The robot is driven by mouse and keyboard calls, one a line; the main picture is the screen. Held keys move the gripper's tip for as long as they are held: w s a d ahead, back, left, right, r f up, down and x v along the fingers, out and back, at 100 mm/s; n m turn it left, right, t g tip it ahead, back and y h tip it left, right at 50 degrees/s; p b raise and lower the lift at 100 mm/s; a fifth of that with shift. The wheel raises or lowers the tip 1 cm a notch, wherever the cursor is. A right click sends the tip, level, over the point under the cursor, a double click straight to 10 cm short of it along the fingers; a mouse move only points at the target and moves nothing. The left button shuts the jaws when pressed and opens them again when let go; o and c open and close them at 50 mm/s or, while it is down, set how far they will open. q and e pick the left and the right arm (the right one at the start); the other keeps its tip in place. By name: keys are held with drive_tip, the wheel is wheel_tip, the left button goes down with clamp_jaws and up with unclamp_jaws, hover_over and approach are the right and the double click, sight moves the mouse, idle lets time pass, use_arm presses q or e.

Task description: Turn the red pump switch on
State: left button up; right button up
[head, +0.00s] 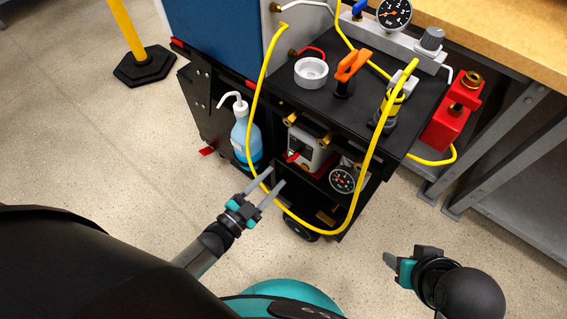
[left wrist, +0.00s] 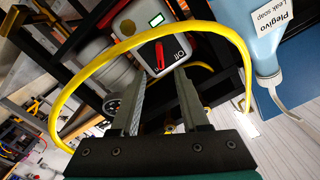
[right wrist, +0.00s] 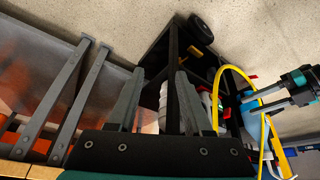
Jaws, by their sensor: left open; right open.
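The vacuum pump (head: 306,148) is a grey-white box on the cart's lower shelf. Its red switch (head: 292,157) is on the front face. In the left wrist view the switch (left wrist: 160,55) is a small red lever beside dark marks, close ahead of the fingertips. I cannot tell which mark it is set to. My left gripper (head: 275,177) is open and empty in front of the shelf, apart from the switch, its fingers (left wrist: 161,73) either side of the switch's line. My right gripper (head: 408,260) is open and empty, away to the right of the cart.
A yellow hose (head: 376,155) loops down in front of the shelf, and crosses the pump in the left wrist view (left wrist: 200,30). A blue leak-soap bottle (head: 244,138) stands left of the pump, a gauge (head: 342,179) right of it. A bench (head: 500,125) stands at right.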

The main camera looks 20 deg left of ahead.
use_arm(q)
drive_tip(key=v, duration=0.6)
drive_tip(key=shift+s+p, duration=0.25)
drive_tip(key=shift+p, duration=0.2)
use_arm(e)
wheel_tip(320, 180, down, 3)
drive_tip(key=shift+w+r, duration=0.1)
